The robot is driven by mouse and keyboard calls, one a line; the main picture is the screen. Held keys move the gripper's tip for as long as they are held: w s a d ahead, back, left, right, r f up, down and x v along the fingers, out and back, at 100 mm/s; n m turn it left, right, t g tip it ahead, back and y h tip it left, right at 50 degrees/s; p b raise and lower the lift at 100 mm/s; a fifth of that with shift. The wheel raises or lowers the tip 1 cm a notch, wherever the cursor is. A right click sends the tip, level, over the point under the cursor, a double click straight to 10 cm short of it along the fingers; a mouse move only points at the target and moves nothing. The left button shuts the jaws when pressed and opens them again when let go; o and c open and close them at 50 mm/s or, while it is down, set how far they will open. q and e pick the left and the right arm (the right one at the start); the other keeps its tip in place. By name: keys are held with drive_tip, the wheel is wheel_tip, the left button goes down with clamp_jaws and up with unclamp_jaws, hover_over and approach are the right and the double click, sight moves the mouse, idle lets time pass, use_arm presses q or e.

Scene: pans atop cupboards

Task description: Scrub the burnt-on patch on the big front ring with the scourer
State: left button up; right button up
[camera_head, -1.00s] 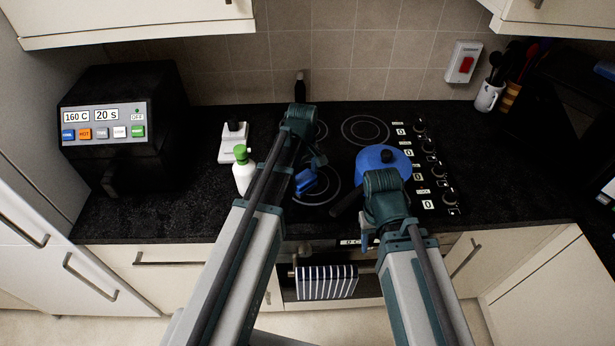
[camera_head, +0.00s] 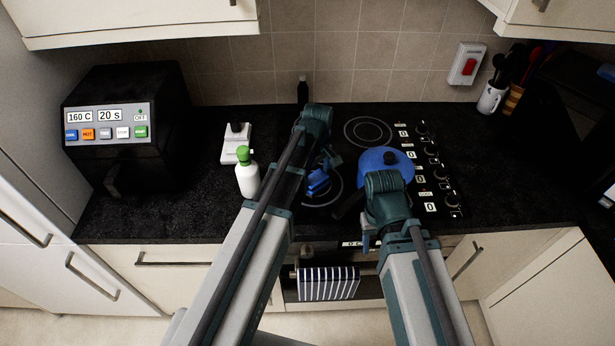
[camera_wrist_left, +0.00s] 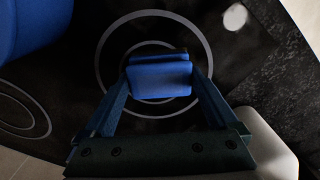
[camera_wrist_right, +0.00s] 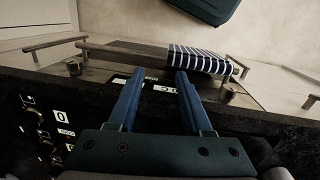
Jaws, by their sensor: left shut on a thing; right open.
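The blue scourer (camera_wrist_left: 160,78) is held between the fingertips of my left gripper (camera_wrist_left: 158,70). In the head view the scourer (camera_head: 318,183) is over the big front ring (camera_head: 334,194), which my arm partly covers. The ring's pale circles (camera_wrist_left: 102,62) show around the scourer in the left wrist view. I cannot tell whether the scourer touches the glass. I cannot make out the burnt-on patch; the scourer and gripper hide the middle of the ring. My right gripper (camera_wrist_right: 156,76) is open and empty near the counter's front edge.
A blue lidded pan (camera_head: 388,168) stands on the hob right of the ring, its dark handle towards the front. A white bottle with a green top (camera_head: 247,178) stands left of my left arm. Control knobs (camera_head: 440,175) line the hob's right side. A striped towel (camera_head: 328,283) hangs below.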

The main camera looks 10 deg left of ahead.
sight(326, 186)
use_arm(q)
drive_tip(key=shift+d, duration=0.2)
drive_tip(key=shift+w+d+f, duration=0.1)
drive_tip(key=shift+w+d, duration=0.1)
drive_tip(key=shift+d, duration=0.55)
drive_tip(key=shift+w+d, duration=0.2)
drive_tip(key=shift+d, duration=0.55)
drive_tip(key=shift+a, duration=0.15)
drive_tip(key=shift+w+a, duration=0.2)
drive_tip(key=shift+a, duration=0.85)
drive_tip(key=shift+w+a, duration=0.15)
drive_tip(key=shift+a, duration=0.85)
drive_tip(key=shift+a, duration=0.15)
drive_tip(key=shift+a, duration=1.5)
drive_tip(key=shift+w, duration=0.1)
